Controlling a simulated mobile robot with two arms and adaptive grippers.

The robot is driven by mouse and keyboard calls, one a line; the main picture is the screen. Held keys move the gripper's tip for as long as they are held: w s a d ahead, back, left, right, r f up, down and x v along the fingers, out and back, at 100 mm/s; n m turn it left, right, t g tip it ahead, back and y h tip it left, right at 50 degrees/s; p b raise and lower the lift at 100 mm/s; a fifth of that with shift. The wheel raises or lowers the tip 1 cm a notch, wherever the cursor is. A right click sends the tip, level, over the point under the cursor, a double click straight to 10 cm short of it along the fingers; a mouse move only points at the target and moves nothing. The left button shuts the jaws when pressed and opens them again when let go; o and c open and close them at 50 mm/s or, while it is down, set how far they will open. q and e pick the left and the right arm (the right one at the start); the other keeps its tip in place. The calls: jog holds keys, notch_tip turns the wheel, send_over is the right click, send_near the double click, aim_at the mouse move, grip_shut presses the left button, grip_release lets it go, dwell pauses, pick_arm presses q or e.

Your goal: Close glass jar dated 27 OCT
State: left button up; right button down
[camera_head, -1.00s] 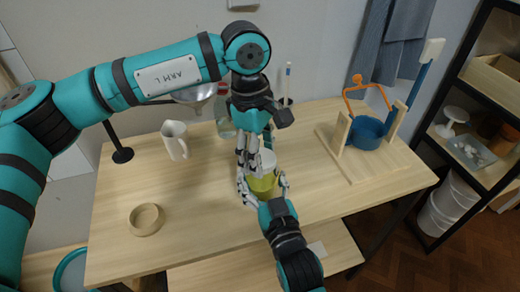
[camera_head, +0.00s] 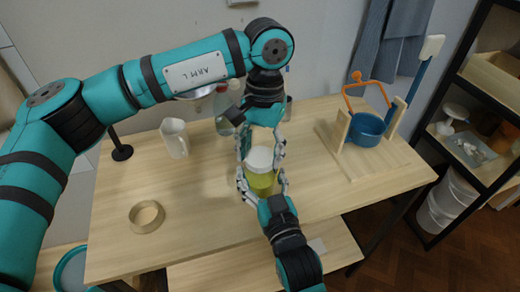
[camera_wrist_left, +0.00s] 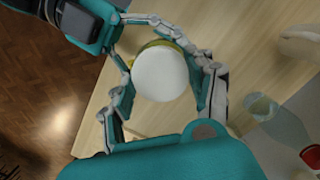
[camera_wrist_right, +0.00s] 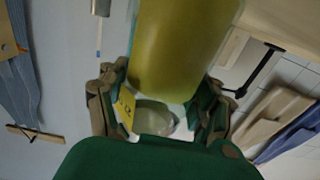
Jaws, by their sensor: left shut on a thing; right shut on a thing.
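The glass jar (camera_head: 262,182) with yellow-green contents stands upright near the table's front edge. Its white lid (camera_head: 260,157) is at the jar's mouth; whether it is seated or tightened I cannot tell. My left gripper (camera_head: 261,152) comes from above, shut on the lid; in the left wrist view the lid (camera_wrist_left: 160,74) is a white disc between the fingers, with a yellow rim behind it. My right gripper (camera_head: 262,189) comes from the front, shut on the jar body. In the right wrist view the jar (camera_wrist_right: 180,45) fills the top, beside a yellow label (camera_wrist_right: 124,107) with writing I cannot fully read.
A white pitcher (camera_head: 175,140) and a clear bottle (camera_head: 223,118) stand behind. A wooden ring (camera_head: 147,217) lies at front left. Shelves (camera_head: 478,150) stand beyond. Table between is clear.

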pick_arm(q)
jog(key=m, duration=0.5)
jog(key=shift+m+y, duration=0.3)
jog(key=shift+m, duration=0.1)
jog(key=o, duration=0.7)
jog(key=shift+r, duration=2.25)
jog(key=shift+c, duration=0.3)
